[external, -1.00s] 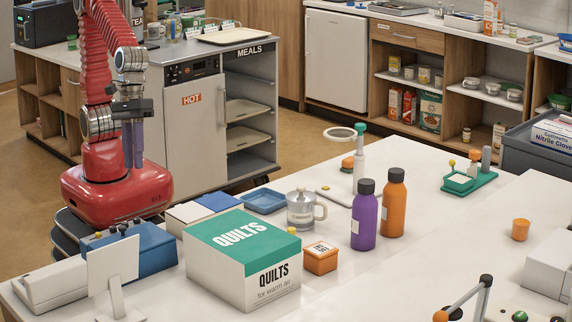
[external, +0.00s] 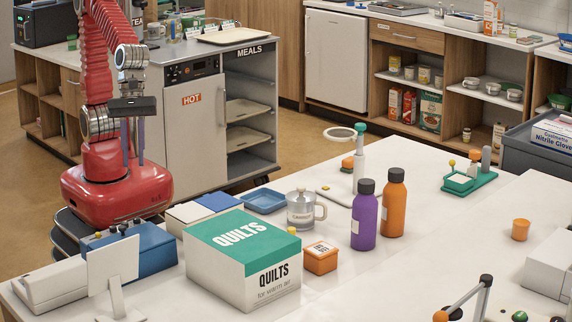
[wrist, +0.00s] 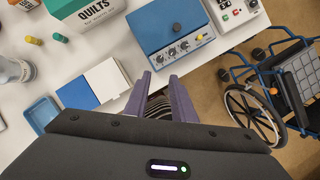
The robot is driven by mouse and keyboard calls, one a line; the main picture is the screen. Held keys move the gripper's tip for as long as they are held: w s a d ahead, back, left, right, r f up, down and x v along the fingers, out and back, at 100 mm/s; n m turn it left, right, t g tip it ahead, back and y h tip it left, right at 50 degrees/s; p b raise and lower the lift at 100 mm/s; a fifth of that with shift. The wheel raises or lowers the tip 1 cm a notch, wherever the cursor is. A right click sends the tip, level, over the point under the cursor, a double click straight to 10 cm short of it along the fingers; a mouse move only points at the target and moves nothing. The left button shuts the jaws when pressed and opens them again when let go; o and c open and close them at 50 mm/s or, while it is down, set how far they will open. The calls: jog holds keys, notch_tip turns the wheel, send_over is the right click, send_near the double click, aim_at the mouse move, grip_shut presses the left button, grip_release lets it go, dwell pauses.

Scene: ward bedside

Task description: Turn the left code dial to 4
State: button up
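A blue box (wrist: 166,23) with a row of small dark dials is near the top of the wrist view. The box (external: 150,250) also stands on the table's near left in the external view, partly behind a white panel. My gripper (wrist: 160,76) is open and empty, its purple fingers apart just short of the table edge, below the dials in the wrist view. In the external view my gripper (external: 133,163) hangs pointing down behind the table, clear of the box.
A white-and-blue case (wrist: 95,85) lies left of the blue box, with a quilts box (wrist: 100,12) beyond it. A grey device with red and green buttons (wrist: 232,10) is to its right. A wheelchair (wrist: 285,85) stands on the floor beside the table.

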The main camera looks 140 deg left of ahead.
aim_at(136, 218)
jog(key=shift+x, duration=6.9)
jog(key=shift+c, duration=0.2)
grip_shut()
